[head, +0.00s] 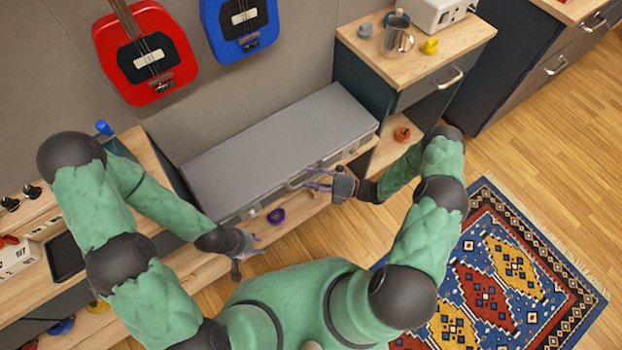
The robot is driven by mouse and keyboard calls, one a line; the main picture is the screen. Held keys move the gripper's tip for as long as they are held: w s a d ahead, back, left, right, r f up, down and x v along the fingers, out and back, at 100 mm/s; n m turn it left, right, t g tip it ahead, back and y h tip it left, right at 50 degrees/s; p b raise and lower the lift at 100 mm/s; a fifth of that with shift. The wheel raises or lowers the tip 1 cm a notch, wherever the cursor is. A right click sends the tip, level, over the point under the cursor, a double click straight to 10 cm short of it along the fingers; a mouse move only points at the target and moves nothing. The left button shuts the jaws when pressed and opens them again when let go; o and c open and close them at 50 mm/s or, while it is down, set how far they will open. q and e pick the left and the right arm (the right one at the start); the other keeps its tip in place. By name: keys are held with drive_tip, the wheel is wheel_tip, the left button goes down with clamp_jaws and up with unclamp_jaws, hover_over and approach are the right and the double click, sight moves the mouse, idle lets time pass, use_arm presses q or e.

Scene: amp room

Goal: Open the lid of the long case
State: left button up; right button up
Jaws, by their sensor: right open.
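The long case (280,150) is grey and lies on a low wooden bench against the wall. Its lid is down, and hardware shows along its front edge. My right gripper (315,180) is open at the front edge of the case, right of the middle; I cannot tell whether it touches. My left gripper (249,258) is in front of the case's left part, lower in the picture, with its fingers spread and nothing visible between them.
A wooden-topped cabinet (455,60) with a metal mug (397,40) stands at right. Red (145,60) and blue (240,28) guitars hang above. A patterned rug (500,270) covers the floor at lower right.

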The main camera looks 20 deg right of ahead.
clamp_jaws()
